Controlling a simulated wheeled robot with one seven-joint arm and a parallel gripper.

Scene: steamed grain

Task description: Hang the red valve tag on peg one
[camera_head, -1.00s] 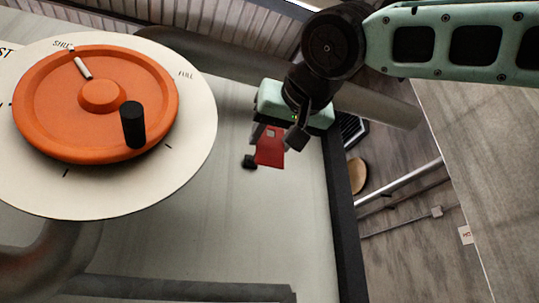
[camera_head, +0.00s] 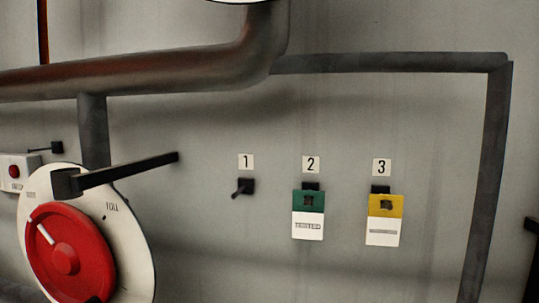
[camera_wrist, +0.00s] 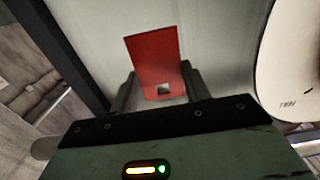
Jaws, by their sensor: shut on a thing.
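The red valve tag (camera_wrist: 152,62) is between the two fingers of my gripper (camera_wrist: 158,82) in the wrist view, which is shut on it. The tag has a small square hole at its end near the gripper. My gripper and the tag are out of the head view. Peg one (camera_head: 246,187) is a short dark peg on a square base under the "1" label, and it is bare. Whether anything behind the tag touches it is hidden.
In the head view, a green and white tag (camera_head: 308,222) hangs under label 2 and a yellow and white tag (camera_head: 384,228) under label 3. A red handwheel (camera_head: 70,255) with a black lever (camera_head: 130,172) stands left of peg one. Pipes (camera_head: 150,75) run above.

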